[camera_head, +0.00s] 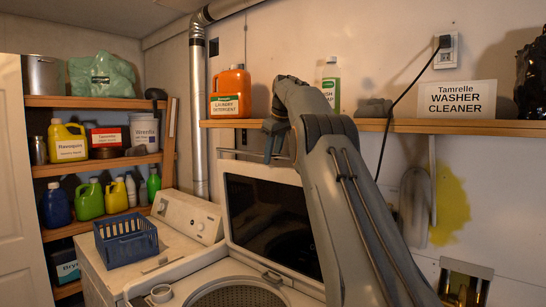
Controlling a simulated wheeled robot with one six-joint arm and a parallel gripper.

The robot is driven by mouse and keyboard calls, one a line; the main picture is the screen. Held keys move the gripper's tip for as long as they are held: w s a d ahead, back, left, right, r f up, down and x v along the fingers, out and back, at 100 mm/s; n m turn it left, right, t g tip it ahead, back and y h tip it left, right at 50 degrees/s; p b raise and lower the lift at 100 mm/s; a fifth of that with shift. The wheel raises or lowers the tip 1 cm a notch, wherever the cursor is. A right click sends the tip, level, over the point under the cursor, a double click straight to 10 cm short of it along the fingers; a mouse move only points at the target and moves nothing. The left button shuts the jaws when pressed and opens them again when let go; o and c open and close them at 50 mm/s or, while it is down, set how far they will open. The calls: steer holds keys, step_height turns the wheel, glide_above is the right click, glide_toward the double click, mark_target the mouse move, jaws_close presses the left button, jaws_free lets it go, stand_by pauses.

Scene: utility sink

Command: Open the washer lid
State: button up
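The washer (178,298) is a white top-loader at the bottom centre. Its lid (268,222), a white frame around a dark glass panel, stands raised and tilted back at the rear of the machine. The round drum opening (240,294) shows below it. My arm reaches up from the lower right and hides the lid's right side. My gripper (273,152) points down at the lid's top edge, below the wall shelf. The view does not show clearly whether its fingers touch the lid or how far apart they are.
A blue basket (126,238) sits on the white machine to the left. A wall shelf (375,125) close to my arm holds an orange detergent jug (231,92), a green-white bottle (331,84) and a washer cleaner sign (457,99). A black cord (408,90) hangs right of my arm.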

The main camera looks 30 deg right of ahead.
steer(key=v, duration=0.7)
steer(key=shift+s+r, duration=0.15)
steer(key=shift+r, duration=0.1)
steer(key=shift+a, duration=0.1)
